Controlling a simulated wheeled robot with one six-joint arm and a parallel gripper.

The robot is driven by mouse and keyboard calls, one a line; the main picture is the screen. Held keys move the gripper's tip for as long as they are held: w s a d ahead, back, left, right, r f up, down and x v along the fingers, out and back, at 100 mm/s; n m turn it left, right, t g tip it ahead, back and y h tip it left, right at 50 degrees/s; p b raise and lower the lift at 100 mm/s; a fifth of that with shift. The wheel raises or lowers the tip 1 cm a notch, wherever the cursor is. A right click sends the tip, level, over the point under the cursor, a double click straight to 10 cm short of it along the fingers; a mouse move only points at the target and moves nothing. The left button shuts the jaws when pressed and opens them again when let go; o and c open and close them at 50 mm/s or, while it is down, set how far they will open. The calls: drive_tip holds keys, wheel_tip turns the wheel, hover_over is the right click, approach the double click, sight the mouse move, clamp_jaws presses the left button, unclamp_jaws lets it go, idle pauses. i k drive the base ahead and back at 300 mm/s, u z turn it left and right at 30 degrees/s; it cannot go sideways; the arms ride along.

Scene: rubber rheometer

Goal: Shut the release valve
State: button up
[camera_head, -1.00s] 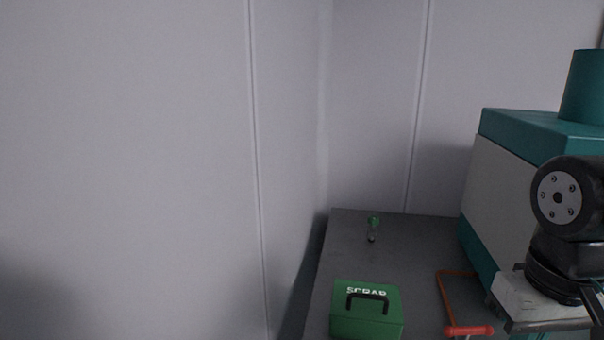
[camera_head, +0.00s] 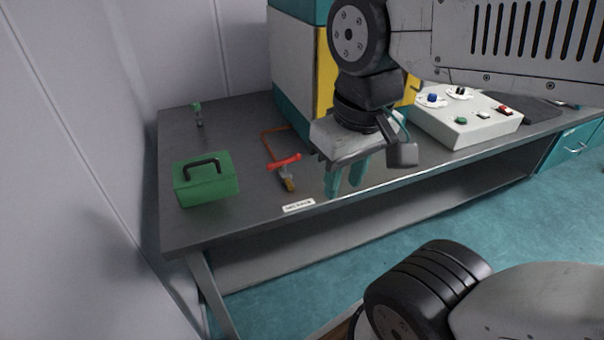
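The release valve has a red handle (camera_head: 284,162) and a brass-coloured outlet (camera_head: 289,184), and stands on the grey bench near its front edge. The handle lies crosswise to the run of the orange-brown pipe (camera_head: 266,142) behind it. A small white label (camera_head: 298,205) lies in front of the valve; its lettering is too small to read surely. My gripper (camera_head: 347,178) points down to the right of the valve, near the bench's front edge. Its two teal fingers are apart, with nothing seen between them. It does not touch the valve.
A small green-topped item (camera_head: 198,114) is at the back left. The large machine (camera_head: 297,70) stands behind, and a white control panel (camera_head: 465,122) is to the right.

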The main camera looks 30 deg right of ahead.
sight(270, 166)
drive_tip(key=k, duration=0.65)
drive_tip(key=z, duration=1.1)
drive_tip(key=i, duration=1.05)
drive_tip(key=u, duration=1.35)
